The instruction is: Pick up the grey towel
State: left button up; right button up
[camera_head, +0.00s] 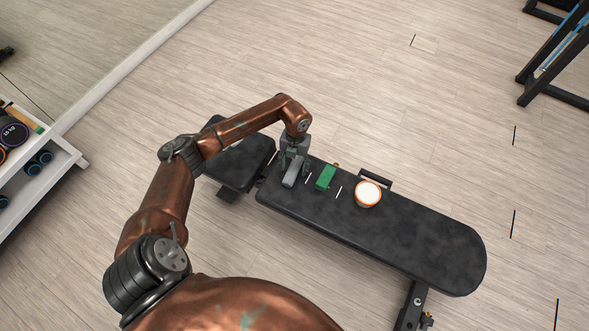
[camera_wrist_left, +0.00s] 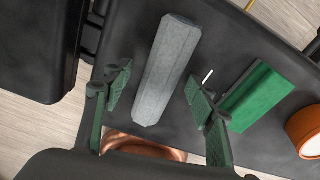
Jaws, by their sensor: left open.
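The grey towel (camera_wrist_left: 168,68) is a long folded bar lying on the black bench pad. In the left wrist view it lies between the two green-padded fingers of my left gripper (camera_wrist_left: 158,92), with a gap on each side. My left gripper is open above it. In the head view the gripper (camera_head: 293,166) hangs over the bench, and the towel (camera_head: 291,177) shows just below it, partly covered. I cannot tell how high the fingertips are above the pad. My right gripper is in neither view.
A green block (camera_head: 326,177) lies close to the right of the towel, near the right finger. An orange-rimmed white bowl (camera_head: 368,194) stands farther right on the bench (camera_head: 430,245). A white rack (camera_head: 45,160) stands at the left. The bench's right end is clear.

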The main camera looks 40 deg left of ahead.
aim_at(294, 168)
pick_arm(q)
jog(key=shift+c, duration=0.2)
jog(key=c, duration=1.2)
jog(key=shift+c, duration=0.2)
jog(key=shift+r, duration=0.15)
